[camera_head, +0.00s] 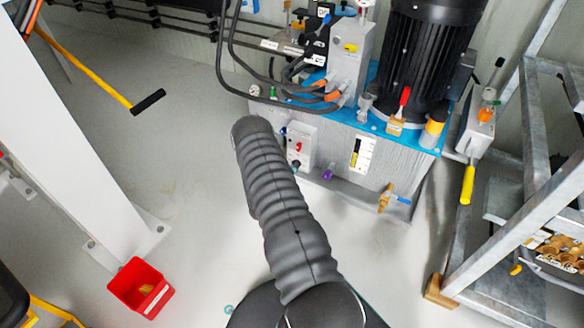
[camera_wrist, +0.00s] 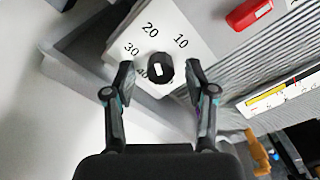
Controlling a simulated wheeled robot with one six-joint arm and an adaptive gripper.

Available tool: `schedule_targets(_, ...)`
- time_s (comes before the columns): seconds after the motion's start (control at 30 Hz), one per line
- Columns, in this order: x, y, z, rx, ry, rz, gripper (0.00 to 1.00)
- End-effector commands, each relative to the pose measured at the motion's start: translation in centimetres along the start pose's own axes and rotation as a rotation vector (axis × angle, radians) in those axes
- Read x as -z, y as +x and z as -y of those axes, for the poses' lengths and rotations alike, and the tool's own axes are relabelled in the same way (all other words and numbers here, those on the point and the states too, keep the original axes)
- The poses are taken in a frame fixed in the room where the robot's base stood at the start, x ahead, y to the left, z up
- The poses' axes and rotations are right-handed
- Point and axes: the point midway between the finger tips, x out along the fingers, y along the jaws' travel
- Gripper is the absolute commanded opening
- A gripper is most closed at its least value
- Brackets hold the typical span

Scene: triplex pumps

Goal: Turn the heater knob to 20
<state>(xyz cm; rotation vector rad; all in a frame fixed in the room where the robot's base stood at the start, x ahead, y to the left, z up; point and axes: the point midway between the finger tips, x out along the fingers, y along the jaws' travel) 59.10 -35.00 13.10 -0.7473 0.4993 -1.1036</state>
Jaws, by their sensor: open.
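The heater knob (camera_wrist: 160,68) is a round black knob with a short white mark, in the wrist view. It sits on a pale dial plate (camera_wrist: 185,20) printed with 10, 20, 30 and 40. The 40 is partly covered by a finger and the knob. I cannot tell which number the white mark points to. My gripper (camera_wrist: 160,75) is open, with one fingertip on each side of the knob and a visible gap to each. In the head view the plate is on a small grey box (camera_head: 303,140) on the tank front; my gripper is hidden by my arm there.
A red part (camera_wrist: 248,14) is right of the dial plate. The grey tank (camera_head: 335,150) carries a black motor (camera_head: 425,55), a level gauge (camera_head: 361,154) and a brass valve (camera_head: 387,198). A metal rack (camera_head: 530,220) stands right. A red bin (camera_head: 140,287) is on the floor at left.

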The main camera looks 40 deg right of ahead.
Motion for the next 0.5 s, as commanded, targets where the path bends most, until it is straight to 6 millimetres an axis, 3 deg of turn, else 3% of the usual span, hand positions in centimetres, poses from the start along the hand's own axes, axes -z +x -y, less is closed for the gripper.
schedule_targets(0.5,-0.1,-9.0,-0.1,-0.004,-0.002,0.003,0.56)
